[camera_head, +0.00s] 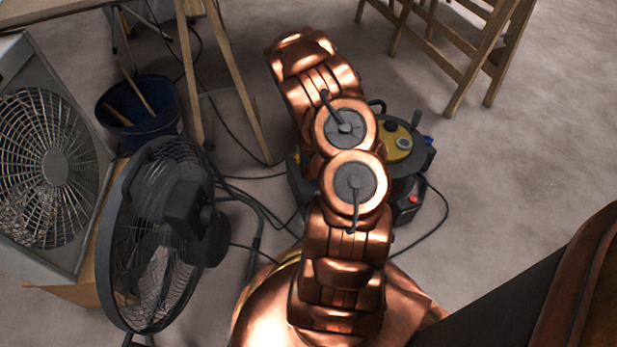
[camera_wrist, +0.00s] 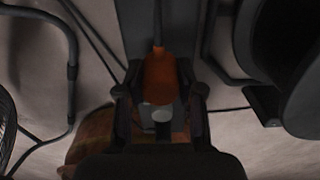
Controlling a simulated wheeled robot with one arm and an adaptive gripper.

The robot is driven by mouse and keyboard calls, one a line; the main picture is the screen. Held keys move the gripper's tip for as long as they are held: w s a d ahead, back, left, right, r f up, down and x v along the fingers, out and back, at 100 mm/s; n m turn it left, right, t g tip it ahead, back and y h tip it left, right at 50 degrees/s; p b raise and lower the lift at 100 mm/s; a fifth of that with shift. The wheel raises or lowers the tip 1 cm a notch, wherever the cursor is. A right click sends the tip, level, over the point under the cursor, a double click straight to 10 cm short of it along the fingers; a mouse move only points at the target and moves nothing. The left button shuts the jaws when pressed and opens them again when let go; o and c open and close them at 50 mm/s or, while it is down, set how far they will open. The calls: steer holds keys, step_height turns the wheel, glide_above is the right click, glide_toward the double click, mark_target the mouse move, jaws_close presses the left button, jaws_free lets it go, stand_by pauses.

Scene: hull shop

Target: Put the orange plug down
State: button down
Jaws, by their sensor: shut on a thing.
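The orange plug (camera_wrist: 159,78) shows in the wrist view between the two dark fingers of my gripper (camera_wrist: 160,98). My gripper is shut on it. A dark cable runs up from the plug toward the top of the picture. Behind the plug is a dark grey surface, and I cannot tell whether the plug touches it. In the head view my copper arm hides both the gripper and the plug.
A black floor fan (camera_head: 165,235) stands at left, next to a grey box fan (camera_head: 50,160). A blue bucket (camera_head: 140,110) and wooden trestle legs (camera_head: 190,70) are behind them. Cables cross the floor. The right floor is clear.

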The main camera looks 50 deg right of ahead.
mark_target(309, 176)
steer(key=shift+w+f+b, duration=0.1)
steer(key=shift+f+b, duration=0.85)
steer(key=shift+f, duration=0.8)
steer(key=shift+f, duration=0.35)
steer(key=c, duration=0.7)
jaws_free()
steer(key=shift+r, duration=0.1)
